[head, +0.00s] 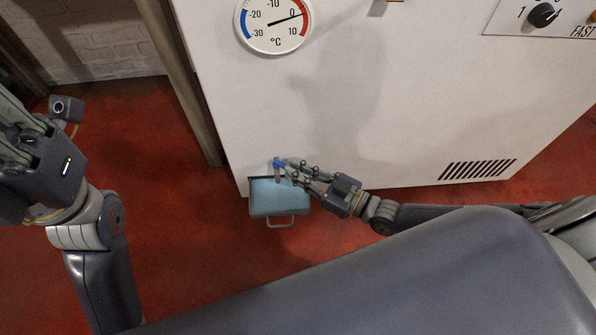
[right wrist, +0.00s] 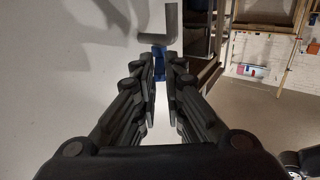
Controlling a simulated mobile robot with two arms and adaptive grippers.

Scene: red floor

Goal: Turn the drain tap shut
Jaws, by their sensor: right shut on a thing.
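The drain tap has a blue handle (head: 279,162) and a grey spout, low on the front of a white cabinet. My right gripper (head: 282,170) reaches in from the right and is shut on the blue handle. In the right wrist view the blue handle (right wrist: 159,60) shows at the fingertips, with the grey bent pipe (right wrist: 168,25) beyond it. A light blue pan (head: 280,199) with a handle stands on the floor below the tap. My left gripper (head: 30,145) is at the left edge, away from the tap; its fingers do not show clearly.
The white cabinet (head: 400,110) carries a round thermometer dial (head: 274,22), a black knob (head: 542,14) and a vent grille (head: 478,169). A wooden post (head: 180,80) stands left of it. The red floor (head: 190,250) is clear left of the pan.

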